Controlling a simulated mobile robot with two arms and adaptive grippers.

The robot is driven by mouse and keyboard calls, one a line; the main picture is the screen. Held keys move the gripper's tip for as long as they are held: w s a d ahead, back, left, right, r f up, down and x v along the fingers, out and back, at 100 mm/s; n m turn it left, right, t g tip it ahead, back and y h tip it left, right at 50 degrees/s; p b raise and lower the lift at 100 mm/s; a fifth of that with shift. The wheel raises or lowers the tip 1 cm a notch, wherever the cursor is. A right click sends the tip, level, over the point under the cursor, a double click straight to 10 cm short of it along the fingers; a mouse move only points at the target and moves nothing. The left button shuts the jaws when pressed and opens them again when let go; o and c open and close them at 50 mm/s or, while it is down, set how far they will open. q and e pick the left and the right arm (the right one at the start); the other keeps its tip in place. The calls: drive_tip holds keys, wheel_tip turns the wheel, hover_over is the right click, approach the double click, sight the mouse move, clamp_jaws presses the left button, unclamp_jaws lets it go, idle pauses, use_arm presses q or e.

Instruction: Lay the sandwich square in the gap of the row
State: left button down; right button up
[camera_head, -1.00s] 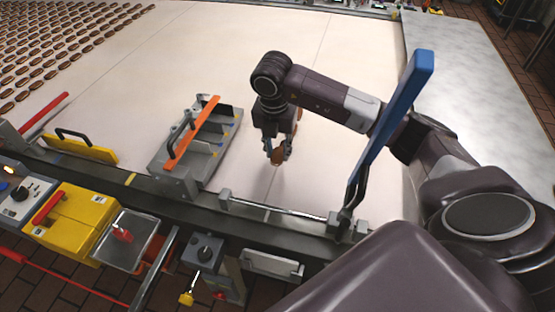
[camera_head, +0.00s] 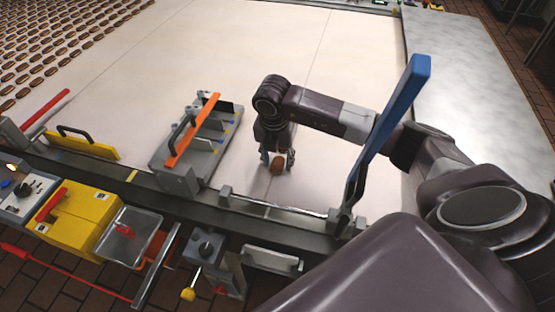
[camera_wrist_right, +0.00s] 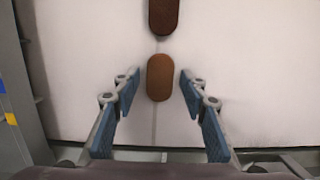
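A brown oval sandwich (camera_head: 277,168) lies on the pale belt, in the head view below my right gripper. In the right wrist view the sandwich (camera_wrist_right: 160,77) stands lengthwise between the fingers, with a gap on both sides. My right gripper (camera_wrist_right: 158,86) is open around it and touches it on neither side; it also shows in the head view (camera_head: 278,158). A second, darker sandwich (camera_wrist_right: 163,16) lies beyond it, roughly in line, with a small space between them and its far end cut off. My left gripper is not in view.
A grey slotted fixture (camera_head: 205,160) with an orange bar (camera_head: 192,130) stands left of my gripper. A blue lever (camera_head: 385,125) rises on the right. A metal rail (camera_head: 275,208) runs along the near belt edge. Many sandwiches (camera_head: 50,50) lie in rows at far left.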

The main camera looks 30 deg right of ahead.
sight(276, 169)
drive_tip(key=shift+r, duration=0.5)
wheel_tip(276, 169, up, 11)
drive_tip(key=s+a+b, duration=0.1)
drive_tip(key=b, duration=0.2)
drive_tip(key=shift+a, duration=0.2)
drive_tip(key=shift+s+r, duration=0.1)
